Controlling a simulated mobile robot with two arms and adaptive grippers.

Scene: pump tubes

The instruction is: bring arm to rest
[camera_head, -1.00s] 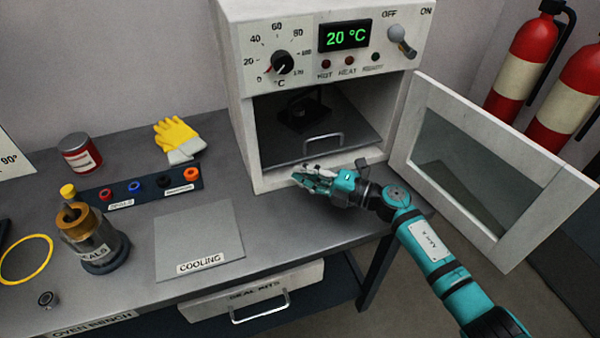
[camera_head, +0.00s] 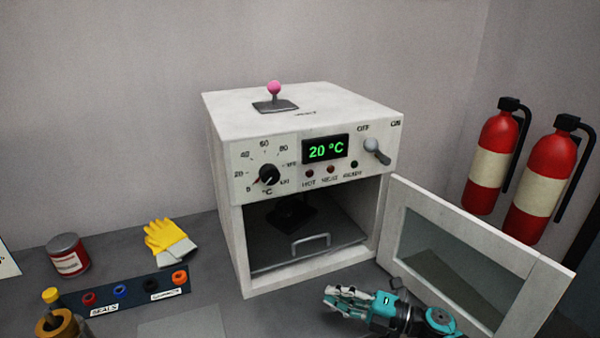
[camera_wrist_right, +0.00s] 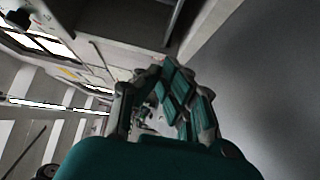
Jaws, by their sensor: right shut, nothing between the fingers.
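My right gripper (camera_head: 350,298) is shut and empty, low in front of the open oven (camera_head: 238,245) in the head view. Its teal arm comes in from the lower right, beside the open door. In the right wrist view the gripper's fingers (camera_wrist_right: 165,105) are close together, with nothing seen between them. My left gripper is in neither view.
The oven door (camera_head: 540,290) stands open to the right. A shelf (camera_head: 345,258) with a handle and a dark object (camera_head: 290,213) are inside the oven. Yellow gloves (camera_head: 165,238), a red can (camera_head: 67,255) and a seal rack (camera_head: 135,288) are on the bench at left. Fire extinguishers (camera_head: 545,185) stand at right.

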